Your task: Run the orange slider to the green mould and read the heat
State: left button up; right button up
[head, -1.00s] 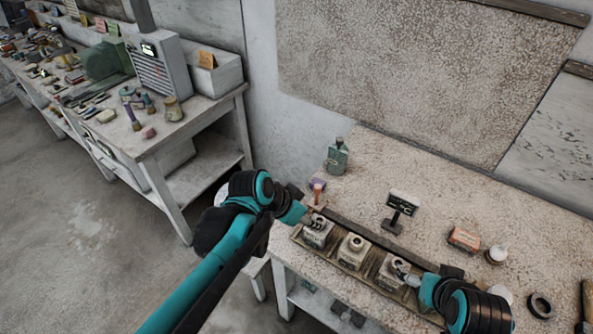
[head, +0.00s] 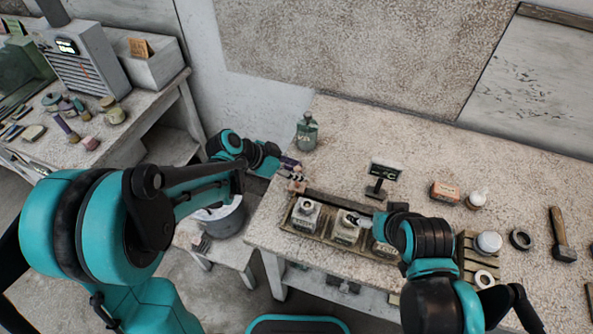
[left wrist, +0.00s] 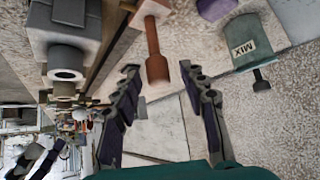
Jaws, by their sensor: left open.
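The orange slider (head: 297,186) stands at the left end of the dark rail (head: 340,204); its knobbed handle (left wrist: 157,62) shows in the left wrist view. My left gripper (head: 284,169) is open beside it, and in the left wrist view the handle lies between the spread fingers (left wrist: 161,72), with no clear contact. Pale block moulds stand in a row along the rail: a left one (head: 304,216), a middle one (head: 345,233) and a right one (head: 383,249), partly hidden. I cannot pick out green on any. My right gripper (head: 362,220) is by the middle mould. The small display (head: 385,172) is unreadable.
A green MIX bottle (head: 307,132) stands behind the slider, also in the left wrist view (left wrist: 247,42). An orange box (head: 445,191), jars, a black ring (head: 521,239) and a mallet (head: 562,235) lie to the right. The bench behind the display is mostly clear.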

pick_arm(q)
jog(key=shift+w+d+f, duration=0.1)
jog(key=shift+d+f, duration=0.2)
jog(key=shift+d, duration=0.05)
